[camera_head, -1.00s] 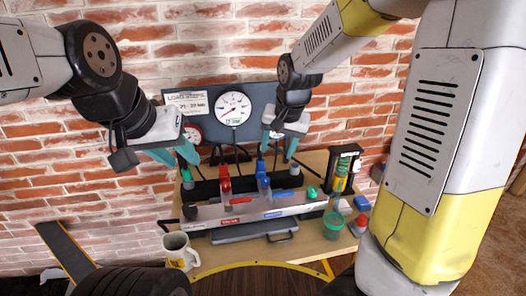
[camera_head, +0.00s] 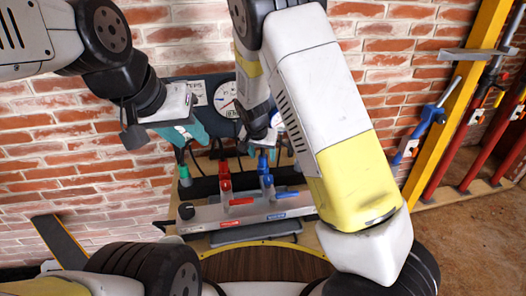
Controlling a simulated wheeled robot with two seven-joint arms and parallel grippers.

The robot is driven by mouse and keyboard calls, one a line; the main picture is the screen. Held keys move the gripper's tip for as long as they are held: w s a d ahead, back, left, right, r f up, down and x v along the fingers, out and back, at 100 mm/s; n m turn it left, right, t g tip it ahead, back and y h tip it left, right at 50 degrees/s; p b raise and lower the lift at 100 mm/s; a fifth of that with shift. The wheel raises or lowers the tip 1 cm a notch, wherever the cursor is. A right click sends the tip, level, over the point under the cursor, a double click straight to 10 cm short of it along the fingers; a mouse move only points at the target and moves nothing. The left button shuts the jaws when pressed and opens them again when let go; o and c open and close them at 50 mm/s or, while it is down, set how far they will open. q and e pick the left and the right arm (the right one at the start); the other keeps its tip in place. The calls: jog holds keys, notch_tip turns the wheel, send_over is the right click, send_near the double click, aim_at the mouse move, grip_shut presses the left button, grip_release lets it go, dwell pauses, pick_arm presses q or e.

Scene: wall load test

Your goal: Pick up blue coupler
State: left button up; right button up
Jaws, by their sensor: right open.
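The blue coupler (camera_head: 265,168) stands upright on the grey rail of the bench fixture, to the right of a red coupler (camera_head: 225,178). A blue lever sticks out to its right. My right gripper (camera_head: 264,146) is open, just above and behind the blue coupler in the picture. My forearm partly covers it, and I cannot tell whether its fingers touch the coupler. My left gripper (camera_head: 187,135) hangs up and to the left of the couplers, apart from them. Its teal fingers are seen at an angle, so their gap is unclear.
A gauge panel (camera_head: 200,93) stands behind the fixture, against the brick wall. A yellow post (camera_head: 440,125) with red and blue clamps is at the right. My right arm hides the right end of the bench. A grey handle plate (camera_head: 255,232) lies in front of the rail.

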jog(key=shift+x, duration=1.05)
jog(key=shift+c, duration=0.2)
grip_shut()
jog(key=shift+r, duration=0.15)
notch_tip(320, 180, up, 10)
jog(key=shift+f, duration=0.1)
